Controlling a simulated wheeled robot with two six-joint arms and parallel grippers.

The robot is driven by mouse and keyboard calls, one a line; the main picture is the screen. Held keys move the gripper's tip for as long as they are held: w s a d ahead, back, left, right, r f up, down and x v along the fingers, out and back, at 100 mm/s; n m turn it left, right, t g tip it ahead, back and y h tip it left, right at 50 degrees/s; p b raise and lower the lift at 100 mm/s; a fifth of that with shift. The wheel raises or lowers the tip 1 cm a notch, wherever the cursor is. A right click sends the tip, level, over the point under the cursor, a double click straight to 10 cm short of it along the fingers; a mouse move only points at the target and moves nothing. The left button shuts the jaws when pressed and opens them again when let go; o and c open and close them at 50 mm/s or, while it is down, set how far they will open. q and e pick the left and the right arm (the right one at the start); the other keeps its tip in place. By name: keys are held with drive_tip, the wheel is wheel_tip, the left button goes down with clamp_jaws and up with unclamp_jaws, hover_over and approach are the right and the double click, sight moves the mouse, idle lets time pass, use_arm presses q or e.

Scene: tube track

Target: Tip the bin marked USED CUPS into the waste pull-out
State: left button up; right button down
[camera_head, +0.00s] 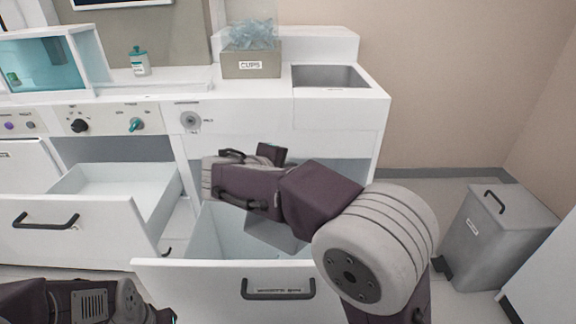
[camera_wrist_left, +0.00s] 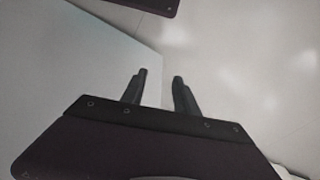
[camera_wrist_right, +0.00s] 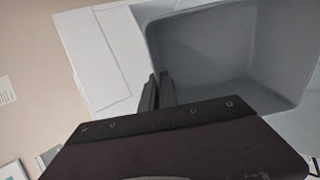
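A grey-beige bin (camera_head: 251,66) stands upright on the counter, heaped with clear crumpled cups (camera_head: 254,34). Its label reads CUPS; any smaller word is illegible. The waste pull-out (camera_head: 222,275) is drawn out in front of the cabinet, its inside partly hidden by my right arm. My right gripper (camera_wrist_right: 161,82) is up over this drawer, apart from the bin. My left gripper (camera_wrist_left: 160,78) is low at the left, fingers apart and empty.
Another drawer (camera_head: 75,228) stands open at the left. The sink (camera_head: 330,77) is right of the bin. A bottle (camera_head: 138,62) and a teal-glazed case (camera_head: 45,62) are left of it. A grey lidded bin (camera_head: 490,240) with a pedal stands on the floor at right.

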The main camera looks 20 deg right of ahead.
drive_tip(key=shift+w+r+p, duration=0.1)
drive_tip(key=shift+r+p, duration=0.05)
drive_tip(key=shift+p, duration=0.45)
drive_tip(key=f+g+y+p, duration=0.1)
drive_tip(key=p, duration=0.3)
drive_tip(key=w+d+f+g+y+p, duration=0.1)
drive_tip(key=p, duration=0.3)
drive_tip(key=shift+d+g+y, duration=0.15)
drive_tip(key=shift+g+y, duration=0.15)
drive_tip(key=shift+y, duration=0.1)
drive_tip(key=shift+w+f, duration=0.1)
drive_tip(key=shift+f, duration=0.15)
drive_tip(key=shift+p, duration=0.35)
